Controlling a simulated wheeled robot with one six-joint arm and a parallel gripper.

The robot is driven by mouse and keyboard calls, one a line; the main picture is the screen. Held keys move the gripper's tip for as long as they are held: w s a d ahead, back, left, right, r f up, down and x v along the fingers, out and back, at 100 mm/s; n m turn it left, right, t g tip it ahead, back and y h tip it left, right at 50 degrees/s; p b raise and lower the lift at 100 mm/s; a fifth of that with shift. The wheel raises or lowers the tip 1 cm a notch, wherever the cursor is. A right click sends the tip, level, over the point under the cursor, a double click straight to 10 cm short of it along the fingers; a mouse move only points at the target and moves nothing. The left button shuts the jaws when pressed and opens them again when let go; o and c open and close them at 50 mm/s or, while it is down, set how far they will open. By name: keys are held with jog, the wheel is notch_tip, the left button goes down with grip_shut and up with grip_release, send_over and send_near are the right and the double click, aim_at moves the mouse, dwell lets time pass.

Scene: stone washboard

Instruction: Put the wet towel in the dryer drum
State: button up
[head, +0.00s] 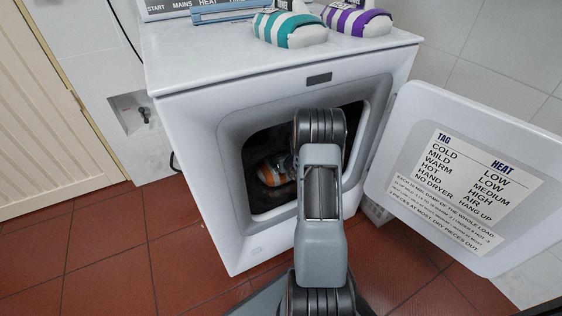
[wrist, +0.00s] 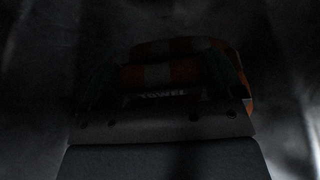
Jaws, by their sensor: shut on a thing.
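An orange-and-white striped towel (head: 277,171) shows inside the dark dryer drum (head: 262,146), partly hidden behind my arm. In the dim wrist view, the striped towel (wrist: 172,72) lies between the fingers of my gripper (wrist: 164,82), with a label reading "TOWEL" below the stripes. My gripper is shut on it, inside the drum opening. I cannot tell whether the towel touches the drum's floor. The white dryer (head: 215,235) has its door (head: 415,115) swung wide open to the right.
A teal-striped bundle (head: 289,29) and a purple-striped bundle (head: 356,22) sit on the dryer's top. The open door carries a tag-and-heat chart (head: 462,185). The drum's rim surrounds my arm closely. Red tiled floor (head: 120,250) is clear at the left.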

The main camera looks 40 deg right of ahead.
jog(key=shift+w+f, duration=0.1)
jog(key=shift+f, duration=0.4)
jog(key=shift+f, duration=0.2)
jog(key=o, duration=1.6)
jog(key=shift+o, duration=0.2)
jog(key=shift+r, duration=0.25)
jog(key=p+v, duration=0.3)
jog(key=v, duration=0.9)
jog(key=shift+f, duration=0.25)
